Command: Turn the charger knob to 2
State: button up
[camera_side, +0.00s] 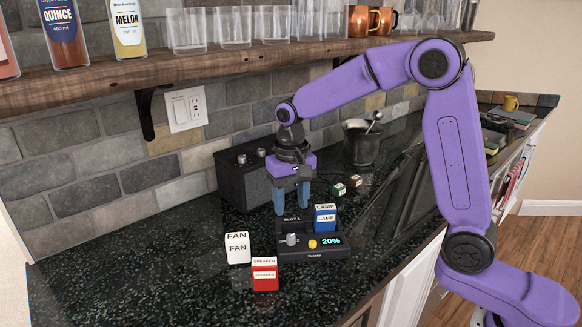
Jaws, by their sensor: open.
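The black charger (300,252) lies on the dark counter with "SLOT 1" printed near its back edge. Its grey knob (291,240) is at the left of its top; the number it points to is too small to read. A yellow button (312,244) and a display (331,241) reading 20% are to the right of the knob. A blue LAMP block (325,218) stands at the charger's back right. My gripper (291,207) points down, open and empty, above and behind the knob, apart from it. Its blue fingers partly cover the charger's back left edge.
A white FAN block (237,248) and a red SPEAKER block (265,275) stand left and in front. A dark speaker-like box (240,180) stands behind my gripper. Small green (339,190) and brown (355,181) dice and a metal bucket (361,146) are further back. The front left counter is clear.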

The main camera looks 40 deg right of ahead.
notch_tip(320, 180, up, 9)
jog(key=shift+f, duration=0.2)
dwell(0.3)
jog(key=s+d+f+n, duration=0.2)
jog(key=s+n, duration=0.3)
jog(key=s, duration=0.5)
jog(key=s+d+f+n, duration=0.2)
jog(key=s+f+n, duration=0.2)
jog(key=s, duration=0.6)
jog(key=s+d+f+n, duration=0.2)
jog(key=s+n, duration=0.4)
jog(key=s, duration=0.5)
jog(key=shift+f, duration=0.45)
jog(key=shift+w, duration=0.1)
